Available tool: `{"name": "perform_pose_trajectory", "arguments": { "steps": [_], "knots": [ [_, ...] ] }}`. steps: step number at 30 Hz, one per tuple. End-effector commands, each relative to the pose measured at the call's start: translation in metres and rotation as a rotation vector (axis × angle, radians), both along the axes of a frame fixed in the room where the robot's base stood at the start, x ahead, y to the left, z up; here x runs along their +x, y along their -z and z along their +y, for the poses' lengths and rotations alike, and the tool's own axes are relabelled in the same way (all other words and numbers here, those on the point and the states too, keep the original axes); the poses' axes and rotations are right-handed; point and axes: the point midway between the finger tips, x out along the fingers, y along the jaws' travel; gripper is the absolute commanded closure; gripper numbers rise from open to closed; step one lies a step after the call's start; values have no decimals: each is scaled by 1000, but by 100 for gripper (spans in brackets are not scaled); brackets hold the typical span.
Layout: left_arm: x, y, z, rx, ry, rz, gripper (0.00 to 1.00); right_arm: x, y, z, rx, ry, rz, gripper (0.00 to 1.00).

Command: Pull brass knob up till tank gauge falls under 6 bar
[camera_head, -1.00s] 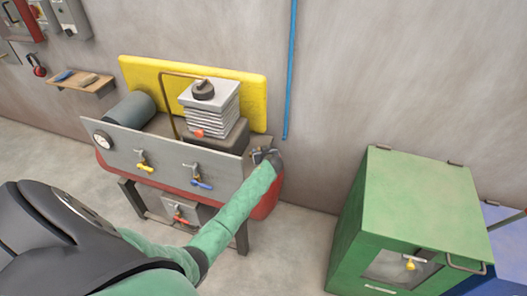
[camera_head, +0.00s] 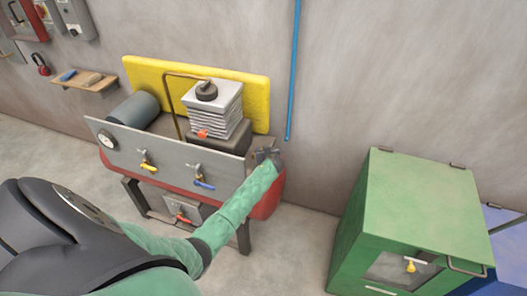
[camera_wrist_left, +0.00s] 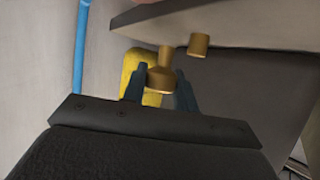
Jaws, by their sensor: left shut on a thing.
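The brass knob (camera_wrist_left: 160,77) shows in the left wrist view, a flared piece with a narrower stem. The fingers of my left gripper (camera_wrist_left: 159,90) stand on both sides of it, shut on it. In the head view my left gripper (camera_head: 266,154) is at the right end of the red tank (camera_head: 268,200), and the knob cannot be made out there. The round tank gauge (camera_head: 107,139) is at the left end of the grey panel (camera_head: 170,152); its reading is too small to tell. My right gripper is not in view.
A short brass cylinder (camera_wrist_left: 199,45) sits close beside the knob, under a grey edge. The panel carries a yellow-handled valve (camera_head: 147,166) and a blue-handled valve (camera_head: 203,184). A green cabinet (camera_head: 420,205) stands to the right, with open floor between.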

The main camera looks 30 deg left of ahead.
Motion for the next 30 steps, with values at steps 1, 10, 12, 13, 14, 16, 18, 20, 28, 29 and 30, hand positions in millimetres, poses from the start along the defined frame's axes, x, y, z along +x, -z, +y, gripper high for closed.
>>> {"name": "perform_pose_trajectory", "arguments": {
  "steps": [1,10,12,13,14,16,18,20,28,29,30],
  "knots": [
    [0,0,0,0,-1,0,93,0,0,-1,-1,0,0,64],
    [0,-6,1,1,-1,1,93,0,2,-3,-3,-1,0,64],
    [0,-8,1,1,-2,1,93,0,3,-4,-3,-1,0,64],
    [0,-9,1,1,-2,0,93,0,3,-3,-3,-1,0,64],
    [0,-10,1,1,-2,-1,93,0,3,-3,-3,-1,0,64],
    [0,-13,1,1,-2,0,93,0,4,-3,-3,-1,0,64],
    [0,-15,1,1,-2,1,93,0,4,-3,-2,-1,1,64],
    [-1,-16,1,1,-2,1,93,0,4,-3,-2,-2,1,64],
    [0,-18,2,2,-2,-1,93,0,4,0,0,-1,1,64],
    [0,-18,2,2,-2,-1,93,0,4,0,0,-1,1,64],
    [0,-18,2,2,-2,-1,93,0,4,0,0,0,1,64]
  ]
}}
